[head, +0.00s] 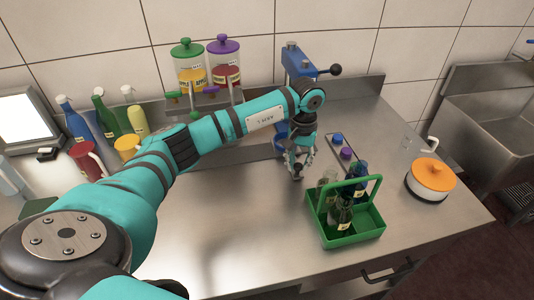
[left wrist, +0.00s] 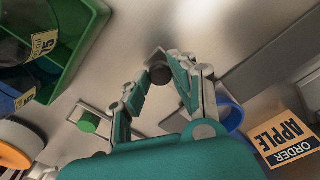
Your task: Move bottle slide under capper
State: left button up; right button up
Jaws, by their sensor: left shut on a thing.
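The blue capper (head: 297,62) with a black-knobbed lever stands at the back of the steel counter, partly hidden by my left arm. My left gripper (head: 297,172) is low over the counter in front of it. In the left wrist view, my left gripper (left wrist: 160,76) is closed around a small dark round knob (left wrist: 160,74), which seems to belong to the bottle slide. A blue curved part (left wrist: 233,115) shows beside the right finger. Most of the slide is hidden by my gripper and arm, and I cannot tell whether a bottle is on it.
A green carrier (head: 347,232) with several bottles stands just right of my gripper. A plate with caps (head: 347,168) lies behind it, and an orange-lidded pot (head: 430,178) stands farther right. An order card (left wrist: 284,138) lies near the blue part.

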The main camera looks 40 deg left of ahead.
pick_arm(q)
jog(key=shift+w+d+f+b, duration=0.1)
jog(key=shift+w+d+b, duration=0.9)
jog(key=shift+w+d, duration=0.45)
jog(key=shift+a, duration=0.1)
jog(key=o, duration=1)
jog(key=shift+w, duration=0.1)
notch_tip(320, 180, up, 8)
jog(key=shift+f, duration=0.2)
